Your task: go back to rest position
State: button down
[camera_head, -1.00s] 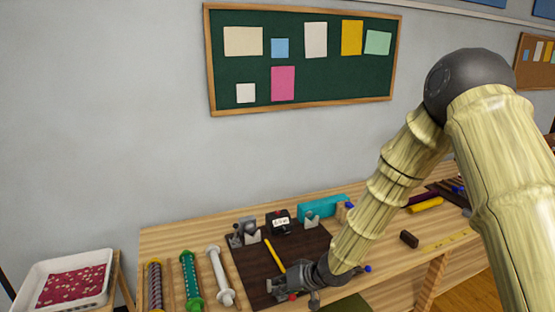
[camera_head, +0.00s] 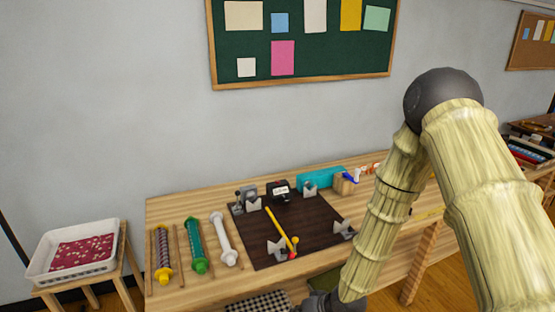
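My arm shows at the right as pale, bamboo-like links with a dark grey joint. Its lower end reaches down in front of the table's front edge. My gripper (camera_head: 325,304) is mostly cut off at the bottom edge of the picture, so its fingers cannot be made out. The wooden table (camera_head: 190,295) stands behind it. On the dark brown mat (camera_head: 262,250) lies a yellow stick (camera_head: 280,227) with a red tip near white notched supports. My gripper is apart from the stick and off the mat.
Three rolling-pin-like rods lie at the left: yellow-ended (camera_head: 162,256), green (camera_head: 196,246) and white (camera_head: 223,240). A white tray (camera_head: 40,278) stands on a small stand farther left. A teal box (camera_head: 320,180) is at the back. A checkered cloth (camera_head: 262,304) lies below the table's front.

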jog(key=s+d+f+g+h+b, duration=0.1)
jog(key=s+d+f, duration=0.4)
jog(key=s, duration=0.5)
jog(key=s+d+f+m+g+h+b, duration=0.1)
jog(key=s+d+f+h+b, duration=0.1)
jog(key=s+d+f, duration=0.4)
jog(key=s+d+f+g+h+b, duration=0.1)
jog(key=s+d+f, duration=0.5)
jog(key=s, duration=0.8)
jog(key=shift+s+f+g+h, duration=0.35)
jog(key=shift+g+h, duration=0.15)
jog(key=shift+h, duration=0.6)
